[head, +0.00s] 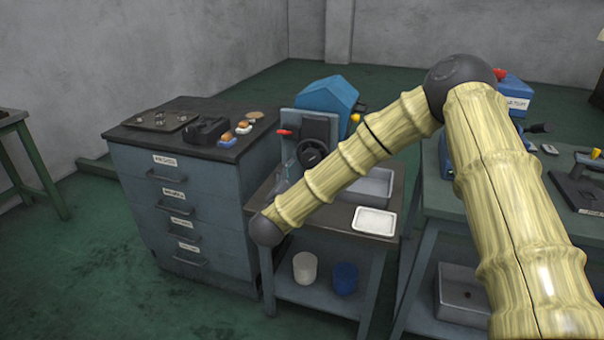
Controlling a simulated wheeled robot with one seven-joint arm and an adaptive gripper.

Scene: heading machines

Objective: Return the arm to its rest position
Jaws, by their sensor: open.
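My arm (512,200) rises from the lower right of the head view to a dark elbow joint (460,82). From there my forearm (345,160) slopes down and left to a dark ball joint (267,230). This joint shows in front of the gap between the drawer cabinet and the small machine bench. My gripper cannot be made out beyond the joint, so its fingers and anything between them are not seen.
A grey drawer cabinet (190,205) stands left. A machine with a blue hood (327,95), a white tray (374,221) and a grey bin (372,186) are on the bench beside it. A green workbench (450,203) stands right. The front-left floor is clear.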

